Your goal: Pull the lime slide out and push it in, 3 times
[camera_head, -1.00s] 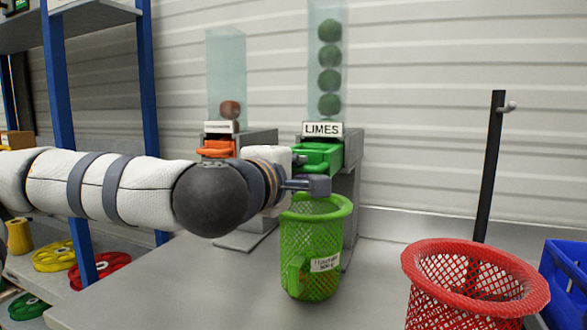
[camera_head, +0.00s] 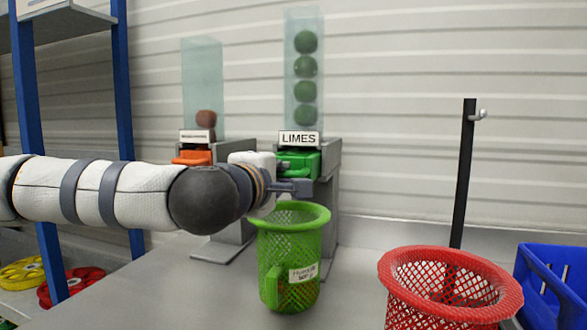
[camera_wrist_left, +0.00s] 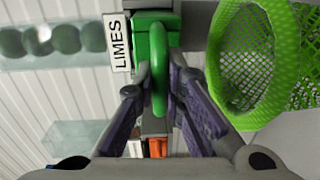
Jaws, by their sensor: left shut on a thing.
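The green lime slide (camera_head: 300,163) sits in the grey dispenser under the LIMES label (camera_head: 299,138). Little of it shows beyond the housing in the head view, though my gripper partly covers it. Several limes (camera_head: 305,66) are stacked in the clear tube above. My left gripper (camera_head: 296,187) is at the slide's front. In the left wrist view, its fingers are shut on the slide's green loop handle (camera_wrist_left: 160,70). The green mesh basket (camera_head: 292,255) stands just below the slide; its contents are hard to make out. My right gripper is not in view.
An orange slide (camera_head: 192,157) on a similar dispenser is to the left, close behind my left arm. A red mesh basket (camera_head: 450,285), a black post (camera_head: 463,175) and a blue crate (camera_head: 550,285) stand at right. The grey tabletop left of the green basket is clear.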

